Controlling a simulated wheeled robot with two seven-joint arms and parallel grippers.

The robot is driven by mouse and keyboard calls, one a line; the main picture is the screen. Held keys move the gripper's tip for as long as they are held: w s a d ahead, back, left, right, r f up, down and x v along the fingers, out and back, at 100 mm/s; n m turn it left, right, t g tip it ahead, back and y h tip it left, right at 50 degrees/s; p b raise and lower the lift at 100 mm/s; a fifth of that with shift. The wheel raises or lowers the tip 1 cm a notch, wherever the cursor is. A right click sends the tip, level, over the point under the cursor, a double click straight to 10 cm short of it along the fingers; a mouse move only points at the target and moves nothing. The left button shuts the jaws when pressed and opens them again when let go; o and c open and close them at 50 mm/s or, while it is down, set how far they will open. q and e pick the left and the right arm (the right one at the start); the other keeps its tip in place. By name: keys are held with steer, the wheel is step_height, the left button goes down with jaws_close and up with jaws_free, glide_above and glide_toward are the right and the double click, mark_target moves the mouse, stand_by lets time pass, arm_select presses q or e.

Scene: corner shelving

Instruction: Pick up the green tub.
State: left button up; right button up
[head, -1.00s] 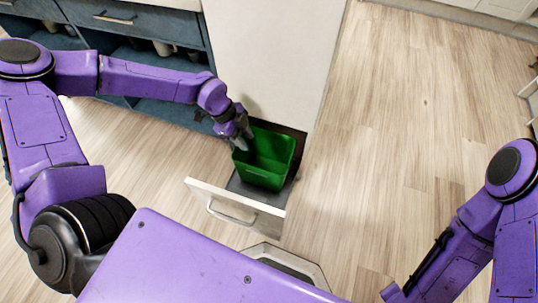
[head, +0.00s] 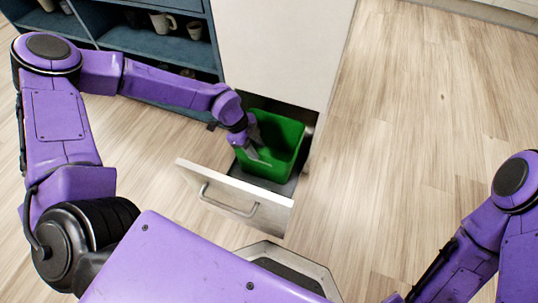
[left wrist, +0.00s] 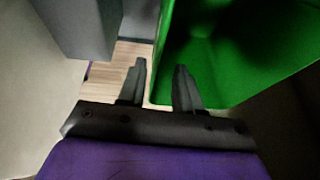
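The green tub (head: 284,139) is an open-topped bin standing in a pulled-out low drawer (head: 234,199). My left gripper (head: 257,158) is at the tub's left side in the head view. In the left wrist view, the tub (left wrist: 235,45) fills the upper right. My left gripper (left wrist: 159,75) is open there, one finger over the tub's inside and the other outside its left wall. The tub's edge runs between the fingers; I cannot tell whether they touch it. My right arm shows at the lower right of the head view, but its gripper is out of sight.
A pale cabinet (head: 285,45) rises behind the drawer. Blue shelving (head: 150,45) with mugs (head: 163,23) stands at the upper left. The drawer front carries a metal handle (head: 226,204). Wooden floor (head: 400,130) is clear to the right.

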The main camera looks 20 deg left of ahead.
mark_target(262, 164)
arm_select(q)
steer(key=b+x, duration=0.1)
steer(key=x, duration=0.2)
steer(key=b+x, duration=0.2)
steer(key=x, duration=0.1)
steer(key=shift+s+f, duration=0.1)
steer(key=shift+s, duration=0.1)
steer(key=shift+f, duration=0.15)
stand_by(0.4)
jaws_close()
stand_by(1.2)
